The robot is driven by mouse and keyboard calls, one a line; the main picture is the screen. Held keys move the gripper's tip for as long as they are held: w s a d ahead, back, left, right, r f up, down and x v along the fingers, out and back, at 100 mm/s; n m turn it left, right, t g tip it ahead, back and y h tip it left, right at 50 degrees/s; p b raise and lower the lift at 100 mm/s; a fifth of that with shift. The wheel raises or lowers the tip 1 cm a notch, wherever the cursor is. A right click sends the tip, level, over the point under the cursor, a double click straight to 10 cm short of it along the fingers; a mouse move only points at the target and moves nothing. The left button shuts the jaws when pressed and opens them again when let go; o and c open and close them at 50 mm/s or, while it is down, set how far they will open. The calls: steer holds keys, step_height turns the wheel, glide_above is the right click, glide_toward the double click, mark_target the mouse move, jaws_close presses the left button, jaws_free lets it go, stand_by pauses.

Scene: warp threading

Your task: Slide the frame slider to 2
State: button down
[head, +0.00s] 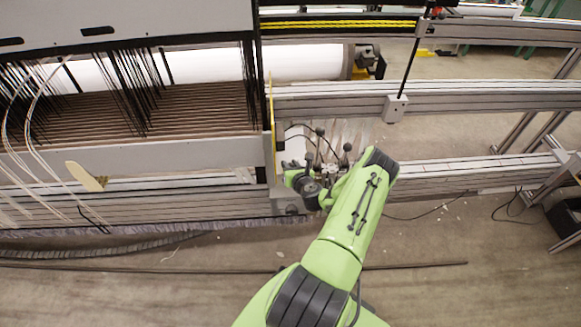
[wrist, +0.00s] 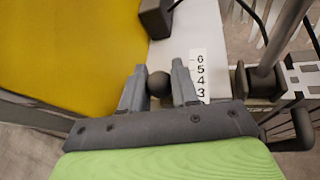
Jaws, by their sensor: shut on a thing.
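The frame slider's round black knob (wrist: 158,85) sits between the two grey fingers of my gripper (wrist: 157,74) in the wrist view. The fingers are shut on it from both sides. A white number scale (wrist: 200,72) runs beside the right finger and shows 6, 5, 4 and 3. Lower numbers are hidden behind my gripper. The knob appears level with about 4 to 3, but the angle leaves the exact setting unclear. In the head view my gripper (head: 303,186) is at the loom's side, and my wrist hides the slider knob.
A yellow panel (wrist: 70,45) lies left of my gripper in the wrist view. A dark block (wrist: 156,18) stands just beyond the fingers. Metal rods and fittings (wrist: 262,82) are close on the right. In the head view, several ball-ended levers (head: 347,147) rise beside my wrist.

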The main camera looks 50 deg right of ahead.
steer(key=shift+s+a, duration=0.35)
steer(key=c, duration=0.9)
jaws_free()
steer(key=shift+w, duration=0.1)
steer(key=p+v, duration=0.4)
steer(key=v, duration=1.2)
steer(key=shift+d, duration=0.1)
